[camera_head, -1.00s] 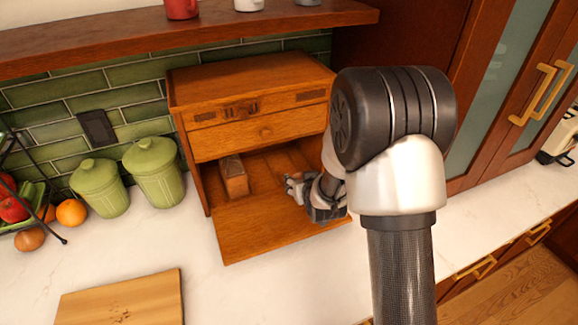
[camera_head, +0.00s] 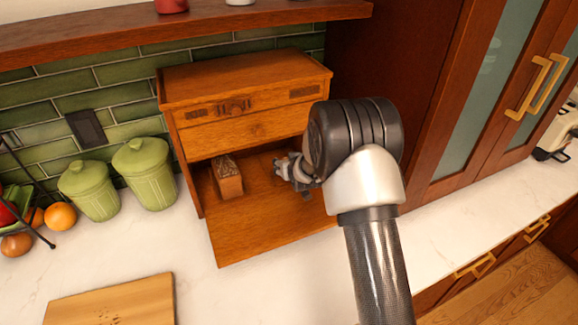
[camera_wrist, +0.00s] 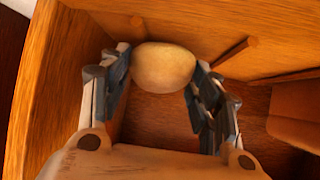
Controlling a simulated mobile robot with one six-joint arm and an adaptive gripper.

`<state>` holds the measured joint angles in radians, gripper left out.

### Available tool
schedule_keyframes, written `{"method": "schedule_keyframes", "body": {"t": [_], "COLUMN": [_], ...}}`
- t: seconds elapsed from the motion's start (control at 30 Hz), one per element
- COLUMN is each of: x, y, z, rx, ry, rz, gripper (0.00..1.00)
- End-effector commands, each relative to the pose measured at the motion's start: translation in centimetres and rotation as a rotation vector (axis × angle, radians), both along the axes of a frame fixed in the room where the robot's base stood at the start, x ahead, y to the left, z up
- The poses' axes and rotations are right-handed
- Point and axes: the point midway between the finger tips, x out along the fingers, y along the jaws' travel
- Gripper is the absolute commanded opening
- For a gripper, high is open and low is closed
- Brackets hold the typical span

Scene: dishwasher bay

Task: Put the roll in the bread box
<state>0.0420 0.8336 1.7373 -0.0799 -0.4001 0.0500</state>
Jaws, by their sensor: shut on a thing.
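The bread box (camera_head: 190,95) is a wooden cabinet on the counter, with its front flap (camera_head: 262,232) folded down and its lower compartment open. My gripper (camera_head: 280,168) reaches into the right part of this compartment. In the wrist view my gripper (camera_wrist: 163,88) is shut on the roll (camera_wrist: 163,68), a pale, round bun held between the fingertips. The box's wooden side wall and floor surround it there. In the head view the roll is hidden or too small to make out. I cannot tell whether the roll touches the box floor.
A brown loaf-like block (camera_head: 228,177) stands in the left part of the compartment. Two green canisters (camera_head: 146,175) stand left of the box, near a fruit rack (camera_head: 30,215). A cutting board (camera_head: 115,302) lies in front. A shelf (camera_head: 190,32) runs above.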

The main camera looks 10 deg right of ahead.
Motion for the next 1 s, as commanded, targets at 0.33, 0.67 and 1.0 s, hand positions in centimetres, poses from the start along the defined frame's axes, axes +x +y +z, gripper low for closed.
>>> {"method": "schedule_keyframes", "body": {"t": [0.33,0.67,1.0], "x": [0.0,0.01,0.0], "y": [0.0,0.0,0.0], "z": [-0.47,-0.42,-0.37], "rx": [0.0,0.0,0.0], "ry": [-0.001,-0.001,-0.001], "rz": [0.0,0.0,0.0], "gripper": [0.39,0.75,0.77]}}
